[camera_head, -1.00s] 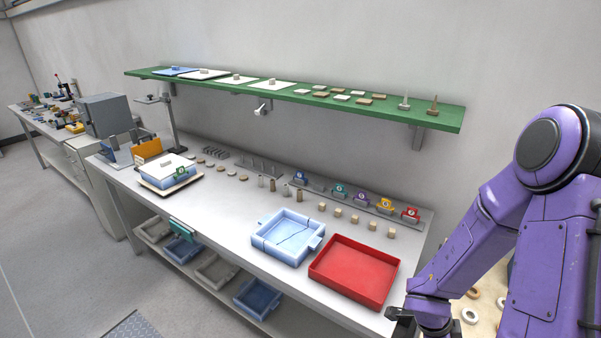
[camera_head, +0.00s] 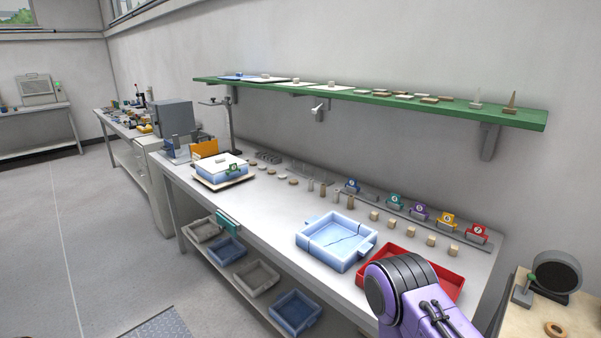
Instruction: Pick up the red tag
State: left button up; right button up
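The red tag (camera_head: 477,231) stands at the right end of a row of coloured tags near the back right of the workbench, under the green shelf. It is upright in a grey holder, beside a yellow tag (camera_head: 444,219). A purple link of one of my arms rises at the bottom right, in front of the red tray and apart from the tag. Neither gripper shows in this view.
A red tray (camera_head: 455,284), partly hidden by my arm, and a blue cracked tray (camera_head: 335,241) stand at the bench front. Several small blocks (camera_head: 407,234) lie before the tags. The green shelf (camera_head: 520,117) overhangs the back. A wooden table (camera_head: 570,318) is at right.

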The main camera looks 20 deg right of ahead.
aim_at(478, 230)
jog(key=z, duration=1.75)
